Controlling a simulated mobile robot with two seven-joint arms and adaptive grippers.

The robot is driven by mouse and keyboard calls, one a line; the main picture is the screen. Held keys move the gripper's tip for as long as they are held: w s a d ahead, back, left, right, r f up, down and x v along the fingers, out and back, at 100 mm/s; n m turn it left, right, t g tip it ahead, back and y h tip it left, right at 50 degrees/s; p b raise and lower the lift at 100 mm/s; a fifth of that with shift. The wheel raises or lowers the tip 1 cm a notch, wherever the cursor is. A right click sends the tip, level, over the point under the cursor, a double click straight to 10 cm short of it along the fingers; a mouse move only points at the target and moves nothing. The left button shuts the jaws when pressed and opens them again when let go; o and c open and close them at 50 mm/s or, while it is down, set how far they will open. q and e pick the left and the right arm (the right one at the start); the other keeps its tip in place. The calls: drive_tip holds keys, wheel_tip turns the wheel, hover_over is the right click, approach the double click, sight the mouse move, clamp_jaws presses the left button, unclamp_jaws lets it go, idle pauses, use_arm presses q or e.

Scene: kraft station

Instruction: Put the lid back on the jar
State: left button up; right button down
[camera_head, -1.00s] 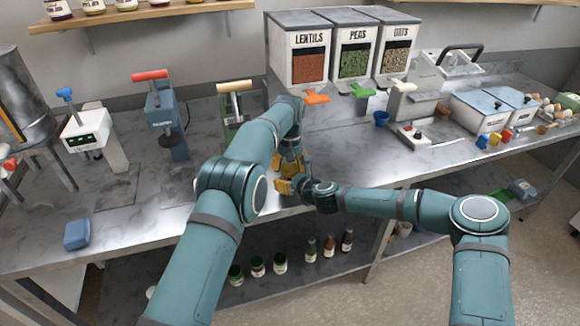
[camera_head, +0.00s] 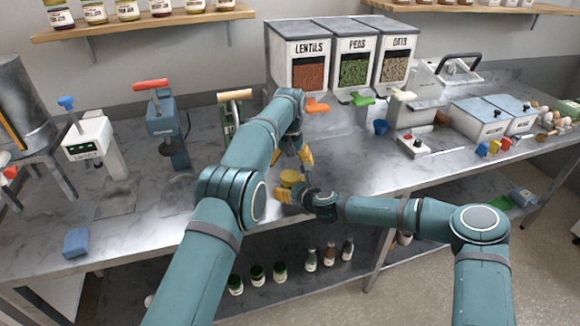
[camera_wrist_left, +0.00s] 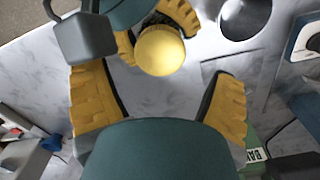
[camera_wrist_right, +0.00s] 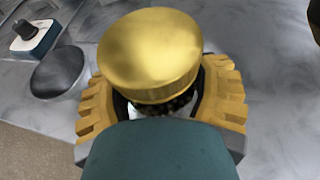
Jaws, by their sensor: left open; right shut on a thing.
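The gold lid (camera_head: 291,177) sits on top of the jar, which is upright in my right gripper (camera_head: 287,194). In the right wrist view the lid (camera_wrist_right: 150,55) covers the jar's mouth, and dark contents show in the jar (camera_wrist_right: 165,106) just below it. Most of the jar is hidden by the lid and my gripper. I cannot tell whether the lid is fully tight. My left gripper (camera_head: 293,160) is open and empty, just above and behind the lid. In the left wrist view the lid (camera_wrist_left: 160,50) is apart from my left fingers.
The steel bench (camera_head: 130,225) has its front edge close to my grippers. A blue sealing press (camera_head: 165,125) and a white device (camera_head: 92,145) stand left. Lentils, peas and oats dispensers (camera_head: 350,70) stand behind. The blue block (camera_head: 76,242) lies front left.

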sight(290, 175)
use_arm(q)
drive_tip(key=shift+o, duration=0.2)
drive_tip(key=shift+w+a+r+n, duration=0.1)
drive_tip(key=shift+a+r+n, duration=0.15)
drive_tip(key=shift+n, duration=0.45)
drive_tip(key=shift+r+n, duration=0.7)
drive_tip(key=shift+n, duration=0.3)
drive_tip(key=shift+d+r+n, duration=0.3)
drive_tip(key=shift+r+n, duration=0.5)
drive_tip(key=shift+n, duration=0.1)
drive_tip(key=shift+f, duration=4.05)
